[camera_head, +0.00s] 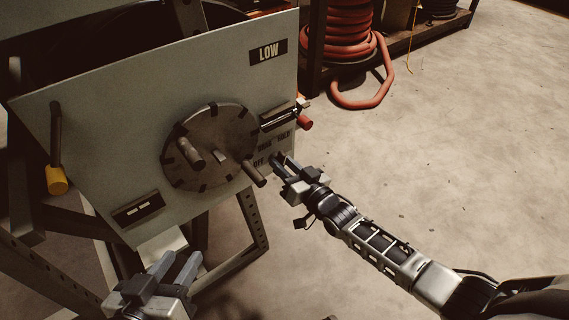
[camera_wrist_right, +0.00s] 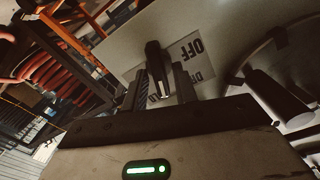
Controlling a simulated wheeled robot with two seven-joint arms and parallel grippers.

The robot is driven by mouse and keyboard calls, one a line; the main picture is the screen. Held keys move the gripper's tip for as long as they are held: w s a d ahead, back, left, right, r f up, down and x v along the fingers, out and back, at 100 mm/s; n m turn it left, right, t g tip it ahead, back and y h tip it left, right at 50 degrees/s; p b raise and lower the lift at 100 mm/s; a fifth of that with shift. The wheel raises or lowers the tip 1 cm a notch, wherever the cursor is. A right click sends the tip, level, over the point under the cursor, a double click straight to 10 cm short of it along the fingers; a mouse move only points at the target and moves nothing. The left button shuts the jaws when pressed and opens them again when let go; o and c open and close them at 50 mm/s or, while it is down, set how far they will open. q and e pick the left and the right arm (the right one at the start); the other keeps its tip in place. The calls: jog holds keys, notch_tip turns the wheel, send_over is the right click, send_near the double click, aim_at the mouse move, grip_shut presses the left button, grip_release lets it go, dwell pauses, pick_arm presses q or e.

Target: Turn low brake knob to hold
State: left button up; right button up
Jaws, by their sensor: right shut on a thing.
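The grey panel (camera_head: 100,110) carries a black LOW label (camera_head: 268,51) at its upper right. The brake knob is a dark, slim handle (camera_wrist_right: 155,60) in the right wrist view, next to a label reading OFF (camera_wrist_right: 190,48). My right gripper (camera_head: 280,163) is at the panel's lower right edge and is shut on this knob, with one finger on each side of it. In the head view the gripper mostly hides the knob. My left gripper (camera_head: 184,262) is below the panel, empty, with its fingers apart.
A round plate (camera_head: 210,150) with protruding pegs is close left of my right gripper. A red-tipped lever (camera_head: 305,123) sits just above it. A yellow-handled lever (camera_head: 57,180) hangs at the far left. Red hose (camera_head: 350,50) is coiled behind. The floor on the right is clear.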

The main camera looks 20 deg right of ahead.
pick_arm(q)
jog(key=shift+w+r, duration=0.1)
pick_arm(e)
jog(key=shift+f+m, duration=0.15)
jog(key=shift+m, duration=0.95)
jog(key=o, duration=0.6)
jog(key=shift+s+d, duration=0.1)
jog(key=shift+s, duration=0.05)
